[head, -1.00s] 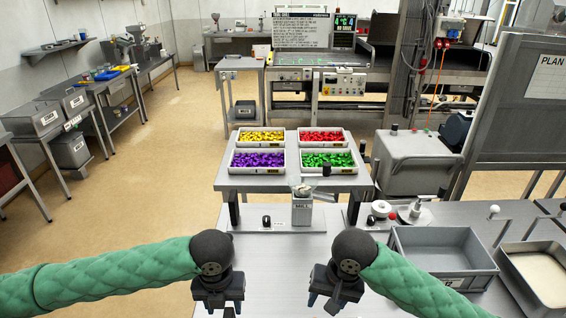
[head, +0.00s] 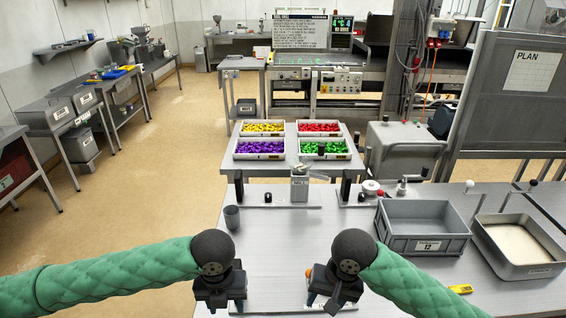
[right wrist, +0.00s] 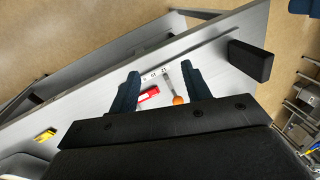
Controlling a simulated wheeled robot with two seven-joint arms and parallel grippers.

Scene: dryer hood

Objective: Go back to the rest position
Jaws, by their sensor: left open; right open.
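My left gripper (head: 219,300) hangs over the front part of the grey worktable (head: 280,235) in the head view, pointing down; its fingertips are barely visible. My right gripper (head: 330,299) hangs beside it to the right, also over the table. In the right wrist view the right gripper's two dark blue fingers (right wrist: 160,88) are spread apart with nothing between their tips. Beyond them on the table lie a red object (right wrist: 148,95), an orange-ended tool (right wrist: 178,99) and a white labelled strip (right wrist: 155,75).
A dark cup (head: 232,217) stands left on the table. A grey crate (head: 424,242) and a metal tray (head: 505,262) stand right. A yellow item (head: 460,289) lies in front of them. Bins of coloured pieces (head: 262,150) sit on a farther table. The table middle is clear.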

